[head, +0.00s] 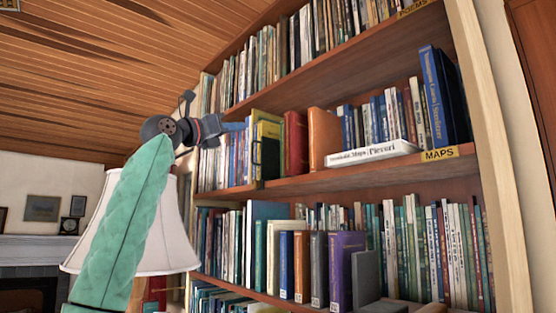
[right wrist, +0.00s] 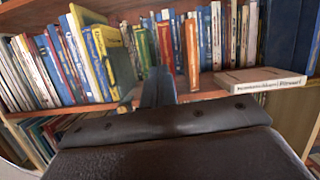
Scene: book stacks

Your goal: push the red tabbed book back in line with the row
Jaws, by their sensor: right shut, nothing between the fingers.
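A red book (head: 296,143) stands upright on the middle shelf, between yellow books and an orange-brown book (head: 322,138); its cover side shows in the head view. I cannot make out a tab on it. In the right wrist view a narrow red spine (right wrist: 165,43) shows just beyond my fingers, left of the orange-brown book (right wrist: 191,55). My right gripper (right wrist: 158,75) is shut and empty, its fingers pointing toward the row. In the head view it is in front of the shelf, left of the red book, apparently apart from it. My left gripper is not in view.
A yellow book (head: 268,140) stands left of the red one. The shelf board (head: 285,185) has a bare front strip. A lampshade (head: 160,225) stands low at the left.

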